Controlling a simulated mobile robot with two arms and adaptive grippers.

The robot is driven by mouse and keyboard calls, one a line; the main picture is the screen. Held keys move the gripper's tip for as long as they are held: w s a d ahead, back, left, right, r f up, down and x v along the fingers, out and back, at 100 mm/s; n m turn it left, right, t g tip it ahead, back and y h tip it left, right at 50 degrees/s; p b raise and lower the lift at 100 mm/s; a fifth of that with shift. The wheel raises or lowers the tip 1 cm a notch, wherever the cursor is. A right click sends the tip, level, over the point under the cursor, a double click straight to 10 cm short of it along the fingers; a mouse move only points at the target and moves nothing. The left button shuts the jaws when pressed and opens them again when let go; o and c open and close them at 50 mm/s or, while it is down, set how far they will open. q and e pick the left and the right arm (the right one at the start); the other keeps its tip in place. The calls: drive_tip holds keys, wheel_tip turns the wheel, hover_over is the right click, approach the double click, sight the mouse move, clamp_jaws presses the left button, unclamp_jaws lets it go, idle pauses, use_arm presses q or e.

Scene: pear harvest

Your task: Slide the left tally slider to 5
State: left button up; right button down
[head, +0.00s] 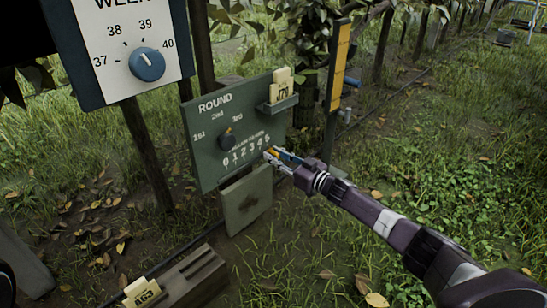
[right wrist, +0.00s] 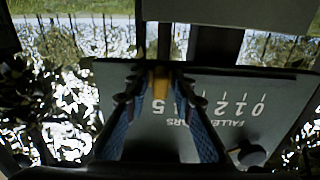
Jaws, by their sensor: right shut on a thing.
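The tally scale (head: 245,149), numbered 0 to 5, runs along the lower part of a green ROUND board (head: 205,165). My right gripper (head: 271,154) is at the scale's right end, by the 5. In the right wrist view its two blue fingers are shut on a small orange-yellow slider (right wrist: 160,77). The scale is upside down in that view, and the 5 (right wrist: 158,105) shows between the fingers, in line with the slider. The fingers hide part of the scale and its lettering. My left gripper is not in view.
The board also carries a dark round knob (head: 227,138) and a small holder (head: 279,105) with a cream tag. A WEEK dial (head: 148,65) stands at upper left. A post with a yellow strip (head: 341,60) stands just right of the board. Grass lies open beyond my right arm.

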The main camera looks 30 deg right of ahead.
drive_tip(key=c, duration=1.9)
unclamp_jaws()
drive_tip(key=shift+w+d, duration=0.1)
drive_tip(key=shift+d, duration=0.25)
drive_tip(key=shift+c, duration=0.2)
drive_tip(key=shift+s+d, duration=0.15)
drive_tip(key=shift+s, duration=0.4)
drive_tip(key=v, duration=1)
drive_tip(key=shift+s, duration=0.4)
drive_tip(key=shift+d, duration=0.1)
